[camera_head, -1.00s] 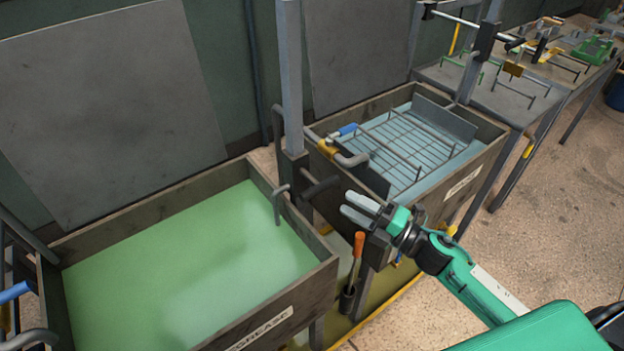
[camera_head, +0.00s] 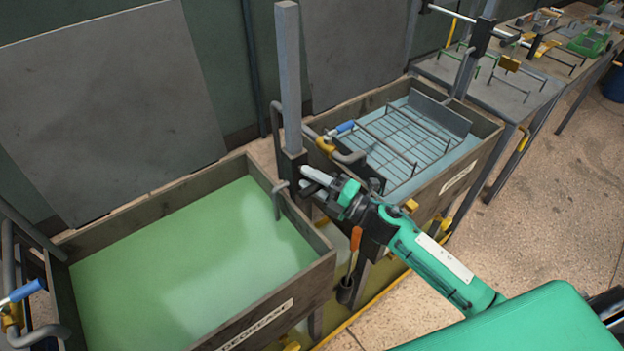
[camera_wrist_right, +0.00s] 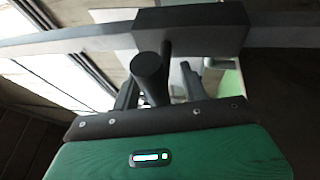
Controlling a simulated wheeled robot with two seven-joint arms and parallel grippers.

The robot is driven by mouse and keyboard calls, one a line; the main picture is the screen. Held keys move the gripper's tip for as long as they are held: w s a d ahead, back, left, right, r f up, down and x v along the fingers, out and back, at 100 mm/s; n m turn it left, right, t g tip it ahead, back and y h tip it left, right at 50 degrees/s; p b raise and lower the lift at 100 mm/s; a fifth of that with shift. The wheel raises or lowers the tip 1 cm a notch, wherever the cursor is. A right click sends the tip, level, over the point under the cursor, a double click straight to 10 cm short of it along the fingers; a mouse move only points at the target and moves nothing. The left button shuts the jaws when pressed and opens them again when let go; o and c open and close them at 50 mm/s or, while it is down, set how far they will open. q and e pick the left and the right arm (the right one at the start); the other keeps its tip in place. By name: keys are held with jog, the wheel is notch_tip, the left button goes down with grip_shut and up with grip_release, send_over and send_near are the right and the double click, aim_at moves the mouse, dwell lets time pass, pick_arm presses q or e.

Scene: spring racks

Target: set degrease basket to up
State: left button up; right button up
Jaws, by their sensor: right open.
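The degrease tank (camera_head: 262,325) is a grey box with green liquid, lettered DEGREASE; no basket shows above its liquid. A grey upright post (camera_head: 290,80) stands at its right end, with a dark sliding block (camera_head: 292,166) low on it and a bent hook beside it. My right gripper (camera_head: 314,178) is open at the block's right side. In the right wrist view, a dark round handle (camera_wrist_right: 150,75) sticks out from the block (camera_wrist_right: 190,27) toward my open gripper (camera_wrist_right: 158,88), apparently between the fingers. Contact cannot be told. My left gripper is out of view.
A second tank (camera_head: 470,160) with blue liquid and a raised wire basket (camera_head: 405,145) stands at the right. A blue-and-yellow latch (camera_head: 335,135) sits near its left end. An orange-handled tool (camera_head: 355,245) hangs between the tanks. Floor is free at the right.

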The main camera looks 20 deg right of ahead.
jog(key=shift+c, duration=0.2)
grip_shut()
notch_tip(320, 180, up, 17)
jog(key=p, duration=1.2)
jog(key=shift+w, duration=0.15)
jog(key=shift+o, duration=0.2)
grip_release()
jog(key=shift+f, duration=0.1)
jog(key=shift+d+f, duration=0.1)
jog(key=shift+f, duration=0.05)
